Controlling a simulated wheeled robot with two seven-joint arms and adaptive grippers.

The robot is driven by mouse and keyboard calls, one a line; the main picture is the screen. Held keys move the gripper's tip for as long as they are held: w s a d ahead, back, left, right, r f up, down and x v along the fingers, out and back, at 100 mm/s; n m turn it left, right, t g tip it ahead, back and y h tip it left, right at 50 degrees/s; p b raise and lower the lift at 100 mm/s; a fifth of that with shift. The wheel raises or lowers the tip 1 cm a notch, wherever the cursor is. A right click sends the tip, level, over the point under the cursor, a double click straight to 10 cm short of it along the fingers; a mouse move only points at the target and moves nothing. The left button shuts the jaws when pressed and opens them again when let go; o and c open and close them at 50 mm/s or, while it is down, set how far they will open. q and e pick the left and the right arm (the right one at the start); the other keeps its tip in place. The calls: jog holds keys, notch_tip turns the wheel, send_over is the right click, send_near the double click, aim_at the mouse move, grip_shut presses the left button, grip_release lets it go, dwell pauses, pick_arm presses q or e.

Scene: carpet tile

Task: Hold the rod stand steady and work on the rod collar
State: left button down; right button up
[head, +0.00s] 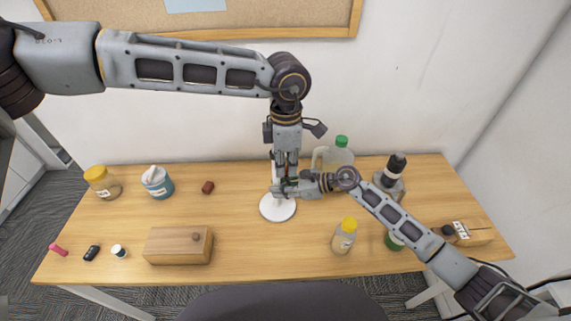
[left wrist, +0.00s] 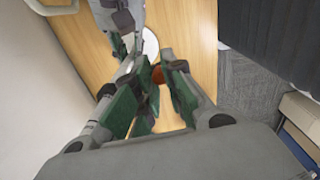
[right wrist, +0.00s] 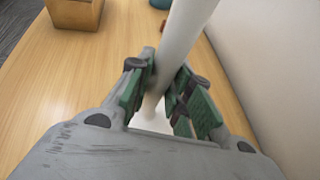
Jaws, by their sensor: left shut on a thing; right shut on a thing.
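The rod stand has a round white base (head: 278,212) on the table and a white rod (right wrist: 185,30), mostly hidden by my grippers in the head view. My right gripper (head: 278,190) is shut around the rod low above the base; its fingers (right wrist: 160,97) close on it in the right wrist view. My left gripper (head: 281,165) comes down from above at the rod and is shut. A reddish-brown round part (left wrist: 157,75), seemingly the rod collar, shows between its fingertips (left wrist: 155,85). The collar is hidden in the head view.
A blue-labelled jar (head: 157,185) and yellow-lidded jar (head: 103,184) stand at left. A green-capped jug (head: 338,155), dark-topped bottle (head: 393,172) and yellow-capped bottle (head: 344,238) stand at right.

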pick_arm(q)
jog(key=shift+w+d+n, duration=0.15)
jog(key=shift+d+n, duration=0.1)
jog(key=shift+n, duration=0.05)
jog(key=shift+w+d+n, duration=0.4)
jog(key=shift+d+n, duration=0.2)
jog(key=shift+n, duration=0.45)
jog(key=shift+w+d+n, duration=0.45)
jog(key=shift+d+n, duration=0.1)
jog(key=shift+n, duration=0.45)
jog(key=shift+w+d+n, duration=0.4)
jog(key=shift+d+n, duration=0.2)
jog(key=shift+n, duration=0.45)
jog(key=c, duration=1.4)
grip_release()
jog(key=shift+r, duration=5.95)
